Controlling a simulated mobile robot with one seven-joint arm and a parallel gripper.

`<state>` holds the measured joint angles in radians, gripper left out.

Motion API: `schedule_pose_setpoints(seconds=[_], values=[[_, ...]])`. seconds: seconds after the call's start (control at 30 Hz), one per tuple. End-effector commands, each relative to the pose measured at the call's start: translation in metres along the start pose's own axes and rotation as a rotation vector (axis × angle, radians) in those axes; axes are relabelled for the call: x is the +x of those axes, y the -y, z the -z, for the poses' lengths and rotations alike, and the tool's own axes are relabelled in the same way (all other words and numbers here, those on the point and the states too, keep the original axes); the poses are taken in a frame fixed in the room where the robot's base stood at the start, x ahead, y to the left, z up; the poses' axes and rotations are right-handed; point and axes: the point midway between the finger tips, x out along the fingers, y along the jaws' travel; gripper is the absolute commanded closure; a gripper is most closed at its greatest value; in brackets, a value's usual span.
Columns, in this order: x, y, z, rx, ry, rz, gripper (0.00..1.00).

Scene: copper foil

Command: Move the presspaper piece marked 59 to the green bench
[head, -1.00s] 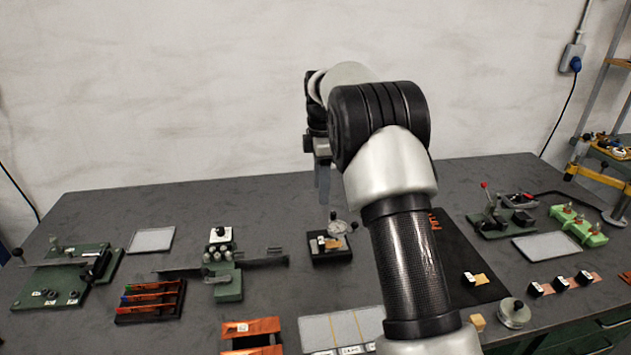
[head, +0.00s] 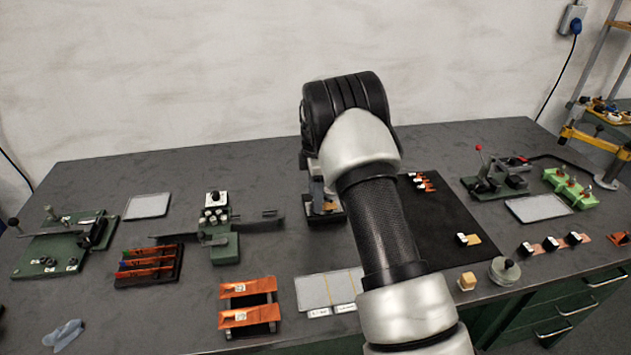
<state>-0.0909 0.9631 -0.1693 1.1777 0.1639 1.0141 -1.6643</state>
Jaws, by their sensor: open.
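My gripper (head: 327,205) is at the small black gauge stand (head: 326,222) in the middle of the table. My own arm hides most of it, and no grip on anything shows. In the head view a tan piece (head: 332,208) shows partly at that stand, behind my arm. Another tan piece with a white tag (head: 470,239) lies on the black mat (head: 443,260). The tag numbers are too small to read, so I cannot tell which piece is 59. A light green bench-like fixture (head: 571,188) with several knobs stands at the right.
Copper pieces on a rack (head: 248,304) and a pale tray (head: 327,290) stand in front. A dark green fixture (head: 222,242) is left of my arm. A grey plate (head: 538,208) and a lever press (head: 490,178) are near the light green fixture.

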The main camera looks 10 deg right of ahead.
Motion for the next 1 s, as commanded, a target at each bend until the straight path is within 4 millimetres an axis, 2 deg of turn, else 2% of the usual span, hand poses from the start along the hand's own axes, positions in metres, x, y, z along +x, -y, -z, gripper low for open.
schedule_pose_setpoints(seconds=[0.17,0.47,0.57,0.73,0.77,0.8,0.9,1.0], values=[[0.014,0.0,0.0,0.0,0.0,0.0,0.5],[0.016,0.0,0.0,0.0,0.0,-0.001,0.5],[0.016,0.0,0.0,0.0,0.0,-0.001,0.64],[0.016,0.0,0.0,0.0,0.0,-0.001,0.92],[0.016,0.0,0.0,0.0,0.0,-0.001,0.94],[0.016,0.0,0.0,0.0,0.0,-0.001,0.79],[0.016,0.0,0.0,0.0,0.0,-0.001,0.92],[0.016,0.0,0.0,0.0,0.0,-0.001,0.92]])
